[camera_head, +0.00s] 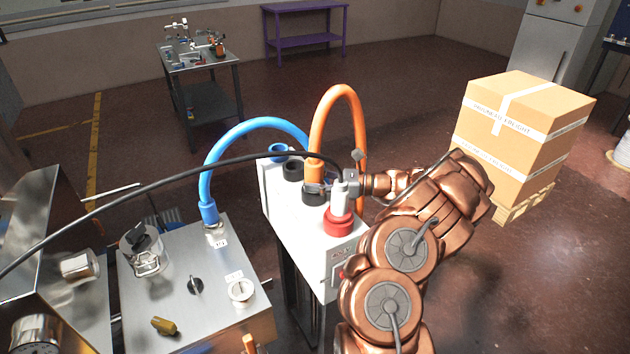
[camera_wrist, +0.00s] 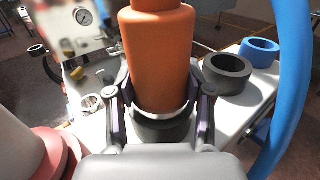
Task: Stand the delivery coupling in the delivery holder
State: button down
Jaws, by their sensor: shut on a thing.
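The orange coupling (camera_wrist: 158,55), with the orange hose (camera_head: 341,92) looping from its top, stands upright above a black ring holder (camera_wrist: 165,130) on the white stand. My gripper (camera_wrist: 160,105) is shut on the coupling near its lower end, one finger on each side. A pale band shows at the coupling's foot, right at the black ring; I cannot tell how deep it sits. In the head view my gripper (camera_head: 318,188) reaches in from the right. No readable label tells which holder is the delivery one.
The white stand (camera_head: 283,211) also bears an empty black ring (camera_head: 293,171), a blue ring (camera_head: 278,150) and a red ring (camera_head: 339,222) with a grey cylinder in it. A blue hose (camera_head: 240,127) arches from the steel machine (camera_head: 200,262). A black cable crosses the view.

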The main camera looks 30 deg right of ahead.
jog(key=shift+f, duration=0.1)
jog(key=shift+c, duration=1.8)
grip_release()
jog(key=v, duration=1.2)
